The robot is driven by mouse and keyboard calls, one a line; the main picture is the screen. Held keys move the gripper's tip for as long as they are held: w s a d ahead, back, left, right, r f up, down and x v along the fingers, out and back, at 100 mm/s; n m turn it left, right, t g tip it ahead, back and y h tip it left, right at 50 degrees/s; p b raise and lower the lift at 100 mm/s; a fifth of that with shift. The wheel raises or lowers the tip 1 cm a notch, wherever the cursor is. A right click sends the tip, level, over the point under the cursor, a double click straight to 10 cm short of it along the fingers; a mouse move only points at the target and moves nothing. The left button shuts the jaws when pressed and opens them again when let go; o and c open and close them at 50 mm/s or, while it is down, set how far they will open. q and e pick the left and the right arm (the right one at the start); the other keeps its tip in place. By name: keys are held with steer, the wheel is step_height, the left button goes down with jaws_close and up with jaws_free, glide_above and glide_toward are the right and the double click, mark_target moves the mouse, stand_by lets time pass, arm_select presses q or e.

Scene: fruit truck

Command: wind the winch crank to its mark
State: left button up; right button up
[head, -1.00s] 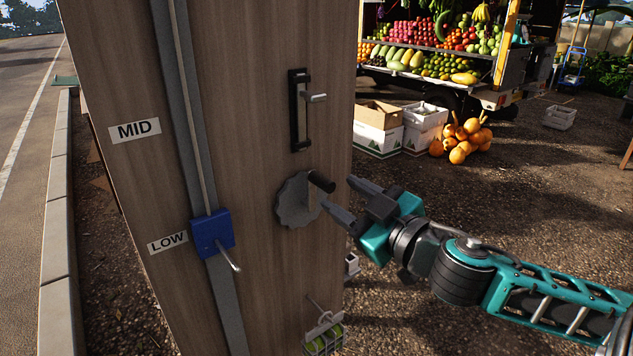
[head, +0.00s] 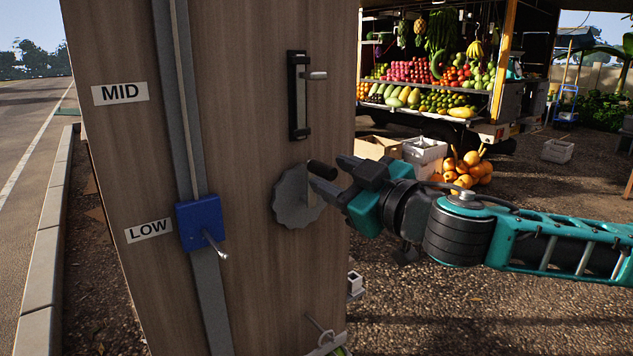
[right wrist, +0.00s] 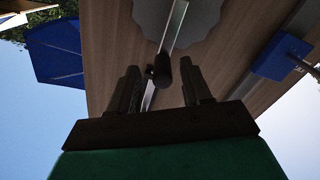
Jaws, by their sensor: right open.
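The winch crank is a grey scalloped disc (head: 292,205) on the wooden panel, with a black handle (head: 319,169) sticking out at its upper right. In the right wrist view the black handle (right wrist: 162,73) lies between my fingers, with a pale crank bar (right wrist: 174,28) across the grey disc behind it. My right gripper (head: 330,176) is open at the handle, one finger on each side; I cannot tell if either touches it. I cannot make out a mark on the crank. My left gripper is not in view.
On the wooden panel (head: 245,120) a blue slider (head: 200,222) with a metal lever sits at LOW, below the MID label (head: 120,92). A black latch (head: 299,95) is above the crank. Crates and orange fruit (head: 465,170) lie behind my right arm.

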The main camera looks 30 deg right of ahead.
mark_target(317, 168)
steer(key=shift+w+d+r+p, duration=0.1)
steer(key=shift+w+r+p, duration=0.15)
steer(key=shift+w, duration=0.2)
steer(key=shift+w+a+p, duration=0.35)
steer(key=shift+w+p, duration=0.05)
steer(key=shift+w, duration=1.05)
steer(key=shift+w+a+f+p, duration=0.1)
steer(key=shift+w+f+p, duration=0.05)
steer(key=shift+w+p, duration=0.25)
steer(key=shift+c, duration=0.5)
steer(key=shift+w, duration=0.1)
jaws_close()
